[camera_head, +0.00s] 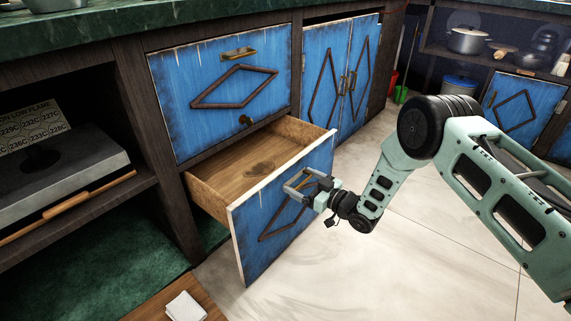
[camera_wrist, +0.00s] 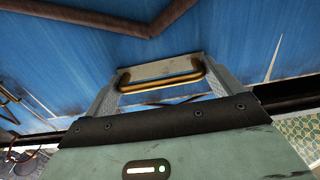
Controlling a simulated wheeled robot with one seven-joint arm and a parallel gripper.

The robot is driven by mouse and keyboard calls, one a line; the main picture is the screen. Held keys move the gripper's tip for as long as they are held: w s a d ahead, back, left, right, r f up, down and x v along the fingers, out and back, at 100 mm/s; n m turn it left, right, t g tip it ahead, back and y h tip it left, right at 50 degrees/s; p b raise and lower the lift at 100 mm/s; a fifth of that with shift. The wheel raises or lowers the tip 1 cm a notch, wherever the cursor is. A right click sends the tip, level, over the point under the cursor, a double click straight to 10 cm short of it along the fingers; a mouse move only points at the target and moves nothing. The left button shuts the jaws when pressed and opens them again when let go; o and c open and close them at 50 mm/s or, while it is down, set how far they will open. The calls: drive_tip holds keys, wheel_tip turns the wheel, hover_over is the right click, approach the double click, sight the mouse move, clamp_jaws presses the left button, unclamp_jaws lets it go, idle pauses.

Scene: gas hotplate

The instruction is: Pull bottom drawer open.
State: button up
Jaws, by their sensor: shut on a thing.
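The bottom drawer (camera_head: 270,232) has a worn blue front with a dark diamond moulding and stands pulled out of the cabinet. Its bare wooden inside shows and looks empty. My gripper (camera_head: 298,184) is at the upper part of the drawer front, at its handle. In the wrist view the brass handle (camera_wrist: 160,84) lies between the two fingers of my gripper (camera_wrist: 160,74), which are shut on it. In the head view the handle is mostly hidden by the fingers.
The closed upper drawer (camera_head: 220,95) is directly above, with a brass pull. Blue double doors (camera_head: 340,80) are closed to its right. An open shelf with a grey appliance (camera_head: 60,165) is at left. The pale floor (camera_head: 400,260) before the drawer is clear.

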drive_tip(key=p+v, duration=0.2)
drive_tip(key=v, duration=0.6)
drive_tip(key=shift+p, duration=0.4)
drive_tip(key=o, duration=1.1)
drive_tip(key=p+v, duration=0.5)
drive_tip(key=v, duration=1.2)
drive_tip(key=shift+s, duration=0.25)
drive_tip(key=shift+d+f, duration=0.1)
